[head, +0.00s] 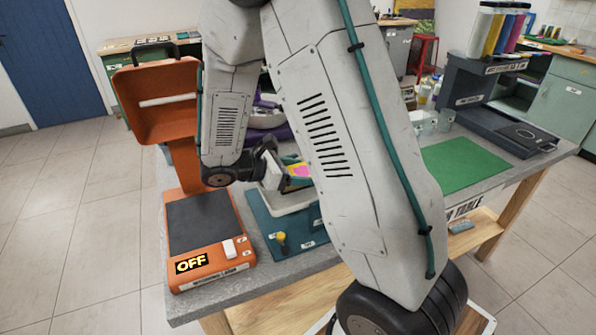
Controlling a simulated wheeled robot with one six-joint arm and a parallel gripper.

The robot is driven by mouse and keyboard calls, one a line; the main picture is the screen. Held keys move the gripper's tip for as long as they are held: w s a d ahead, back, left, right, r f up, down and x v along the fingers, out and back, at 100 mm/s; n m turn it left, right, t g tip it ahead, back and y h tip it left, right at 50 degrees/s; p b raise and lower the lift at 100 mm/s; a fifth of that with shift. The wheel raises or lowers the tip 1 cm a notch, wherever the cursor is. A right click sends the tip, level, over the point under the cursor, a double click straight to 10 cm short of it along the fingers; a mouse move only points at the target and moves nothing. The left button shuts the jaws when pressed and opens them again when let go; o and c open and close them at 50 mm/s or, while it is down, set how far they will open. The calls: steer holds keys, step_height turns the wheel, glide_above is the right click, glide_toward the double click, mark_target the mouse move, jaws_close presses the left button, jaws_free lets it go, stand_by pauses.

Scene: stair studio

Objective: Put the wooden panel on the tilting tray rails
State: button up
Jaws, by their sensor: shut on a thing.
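My gripper (273,172) hangs low over the table, partly hidden behind my own arm. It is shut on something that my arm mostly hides. A small flat piece in pink, yellow and teal (298,171) shows right beside the jaws. I cannot tell whether this is the wooden panel or whether it is what the jaws hold. Just below is a white tray-like frame (284,203) on a teal base (262,215) with a yellow knob (281,238). It may be the tilting tray, but its rails cannot be made out.
An orange machine (211,275) with a dark plate, an OFF label and a raised hood (157,98) stands at the table's left. A green mat (464,165) lies clear at right. A dark stand (490,85) with colored containers is behind it. The grey table edge (300,268) is in front.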

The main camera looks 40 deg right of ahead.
steer(key=o, duration=1)
steer(key=shift+f, duration=0.15)
steer(key=shift+o, duration=0.2)
